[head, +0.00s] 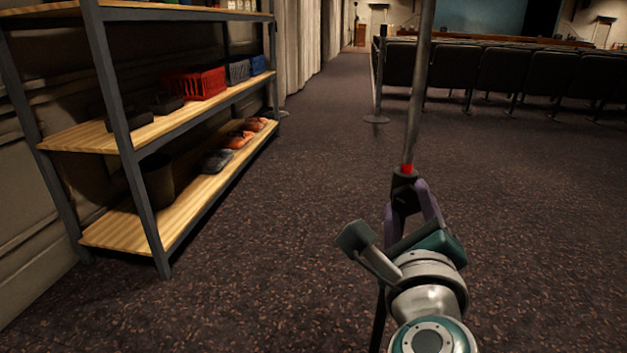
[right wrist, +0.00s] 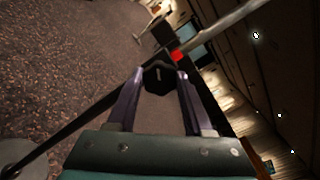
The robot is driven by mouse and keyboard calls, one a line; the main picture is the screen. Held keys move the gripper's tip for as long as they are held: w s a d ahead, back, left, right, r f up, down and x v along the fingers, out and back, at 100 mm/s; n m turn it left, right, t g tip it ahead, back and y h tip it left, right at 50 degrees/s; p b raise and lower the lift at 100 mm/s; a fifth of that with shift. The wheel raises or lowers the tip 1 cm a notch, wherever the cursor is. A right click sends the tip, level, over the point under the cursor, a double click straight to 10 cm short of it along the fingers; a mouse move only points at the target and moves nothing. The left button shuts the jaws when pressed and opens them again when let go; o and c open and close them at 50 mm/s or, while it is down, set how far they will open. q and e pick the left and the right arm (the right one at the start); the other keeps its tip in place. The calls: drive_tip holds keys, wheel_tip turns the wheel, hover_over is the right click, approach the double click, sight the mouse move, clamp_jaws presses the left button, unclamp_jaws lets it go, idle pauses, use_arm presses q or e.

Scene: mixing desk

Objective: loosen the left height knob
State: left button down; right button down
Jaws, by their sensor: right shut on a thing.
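A stand with a grey metal upper pole (head: 420,85) and a red band (head: 407,168) rises past the top of the head view. Below the band is a black height knob (head: 401,186), partly hidden by my right gripper (head: 411,190). In the right wrist view the black knob (right wrist: 158,79) sits between the two purple fingers of my right gripper (right wrist: 160,73), which is shut on it. The dark lower tube (right wrist: 85,123) runs down to a grey round base (right wrist: 24,158). My left gripper is not in view.
A shelf rack (head: 150,225) stands at the left with a red basket (head: 195,83), shoes and a dark bin (head: 158,182). Rows of dark seats (head: 505,70) stand at the back right, with a thin post (head: 378,85) beside them. The carpet between is clear.

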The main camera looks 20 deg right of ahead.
drive_tip(key=n+p, duration=0.1)
drive_tip(key=n, duration=0.4)
drive_tip(key=shift+n, duration=0.4)
idle(0.3)
drive_tip(key=shift+c, duration=1.5)
unclamp_jaws()
